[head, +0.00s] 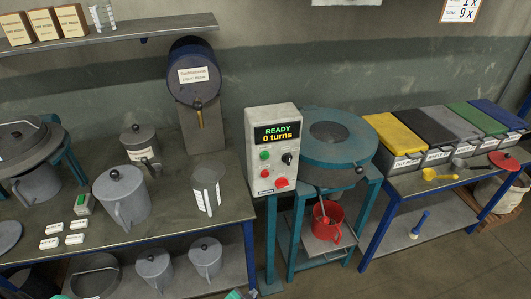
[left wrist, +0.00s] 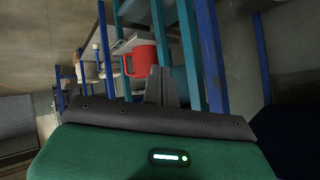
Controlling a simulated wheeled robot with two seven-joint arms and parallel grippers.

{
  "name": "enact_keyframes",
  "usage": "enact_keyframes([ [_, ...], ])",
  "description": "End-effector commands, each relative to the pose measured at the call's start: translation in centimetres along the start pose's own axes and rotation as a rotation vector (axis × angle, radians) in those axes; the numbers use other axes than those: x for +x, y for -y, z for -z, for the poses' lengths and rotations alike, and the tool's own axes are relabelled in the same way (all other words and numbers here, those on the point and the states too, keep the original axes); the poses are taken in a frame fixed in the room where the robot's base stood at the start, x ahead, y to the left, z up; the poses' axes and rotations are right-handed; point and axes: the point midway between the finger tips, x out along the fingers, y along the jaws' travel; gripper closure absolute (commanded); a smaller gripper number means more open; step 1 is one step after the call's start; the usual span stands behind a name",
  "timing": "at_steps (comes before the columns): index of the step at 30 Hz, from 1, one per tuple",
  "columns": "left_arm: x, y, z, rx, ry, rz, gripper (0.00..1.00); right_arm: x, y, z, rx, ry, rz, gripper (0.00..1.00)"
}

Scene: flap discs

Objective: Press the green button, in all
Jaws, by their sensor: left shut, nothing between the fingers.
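The green button (head: 264,156) is on the front of a pale control box (head: 272,120), below a display reading "READY 0 turns". A black knob (head: 287,159) is to its right and red controls (head: 281,183) are below. My left gripper shows as a small green sliver (head: 236,295) at the bottom edge of the head view, well below the box. In the left wrist view its fingers (left wrist: 161,86) are shut and empty, with blue-green stand legs and a red mug (left wrist: 140,60) beyond. The button is not seen there.
A round teal machine (head: 345,150) stands right of the box, with a red mug (head: 327,222) on the shelf below. A left table (head: 180,190) holds grey jugs. Lidded bins (head: 395,135) stand on the right table. Stand legs and table edges surround the low space.

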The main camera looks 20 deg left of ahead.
Motion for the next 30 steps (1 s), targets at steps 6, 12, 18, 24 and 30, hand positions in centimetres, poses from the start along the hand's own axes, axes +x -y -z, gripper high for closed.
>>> enact_keyframes([
  [6,-1.1,3.9,10.7,0.068,-0.176,0.067,1.00,-1.8,0.0,0.0,0.001,0.002,0.000,1.00],
  [12,-3.4,7.2,19.9,0.130,-0.329,0.138,1.00,-3.0,0.0,0.0,0.001,0.003,0.001,1.00],
  [18,-6.9,10.4,28.6,0.192,-0.480,0.218,1.00,-4.3,0.2,0.2,0.002,0.003,0.002,1.00],
  [24,-10.8,12.9,35.8,0.245,-0.608,0.296,1.00,-5.4,0.4,0.3,0.003,0.003,0.005,1.00],
  [30,-13.4,14.2,39.5,0.274,-0.679,0.343,1.00,-5.8,0.4,0.3,0.002,0.003,0.005,1.00],
])
